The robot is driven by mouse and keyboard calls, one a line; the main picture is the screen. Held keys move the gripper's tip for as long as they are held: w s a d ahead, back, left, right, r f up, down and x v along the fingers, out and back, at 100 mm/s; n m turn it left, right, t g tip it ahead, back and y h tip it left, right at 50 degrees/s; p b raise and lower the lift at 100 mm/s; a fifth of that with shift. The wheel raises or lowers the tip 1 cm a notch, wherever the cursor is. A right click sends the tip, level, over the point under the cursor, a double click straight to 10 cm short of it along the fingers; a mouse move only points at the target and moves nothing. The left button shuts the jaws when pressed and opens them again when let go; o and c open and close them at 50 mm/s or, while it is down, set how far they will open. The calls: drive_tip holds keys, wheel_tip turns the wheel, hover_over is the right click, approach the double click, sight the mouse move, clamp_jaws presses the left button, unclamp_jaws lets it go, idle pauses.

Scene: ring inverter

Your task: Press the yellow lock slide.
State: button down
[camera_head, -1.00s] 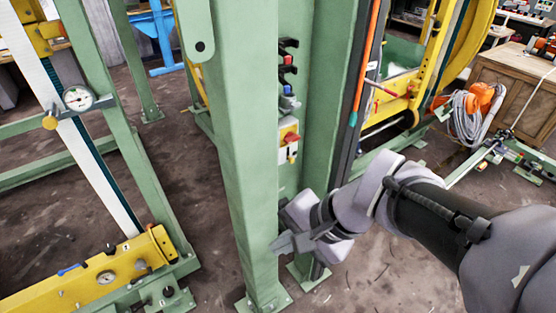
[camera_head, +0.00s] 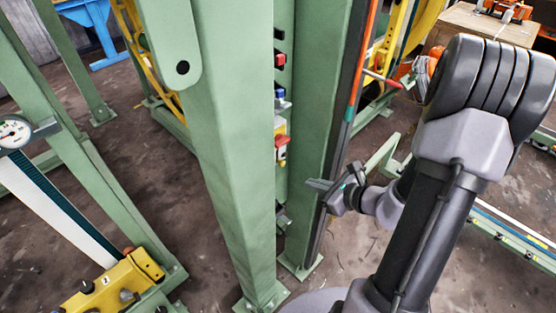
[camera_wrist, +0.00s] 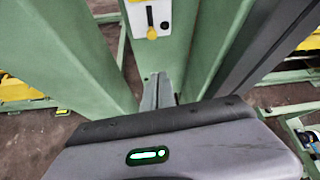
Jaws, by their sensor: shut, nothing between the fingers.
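The yellow lock slide (camera_wrist: 152,33) shows in the wrist view as a small yellow knob at the lower end of a dark slot in a pale plate. The plate is on the green post, at the top of the picture. In the head view, a yellow box with a red part and a pale plate (camera_head: 281,150) sits on the post, seen at a steep angle. My gripper (camera_head: 320,185) is shut and empty, to the right of and below that box. In the wrist view my gripper (camera_wrist: 158,80) points towards the post, below the slide and apart from it in the picture.
Green columns (camera_head: 235,150) stand left of my gripper. An orange and teal upright rod (camera_head: 362,70) stands close to its right. Red and blue switches (camera_head: 280,80) sit above the yellow box.

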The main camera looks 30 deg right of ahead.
sight(280, 162)
drive_tip(key=b+x, duration=0.3)
drive_tip(key=x, duration=0.7)
drive_tip(key=r, duration=0.2)
drive_tip(key=a+r, duration=0.1)
drive_tip(key=r, duration=0.1)
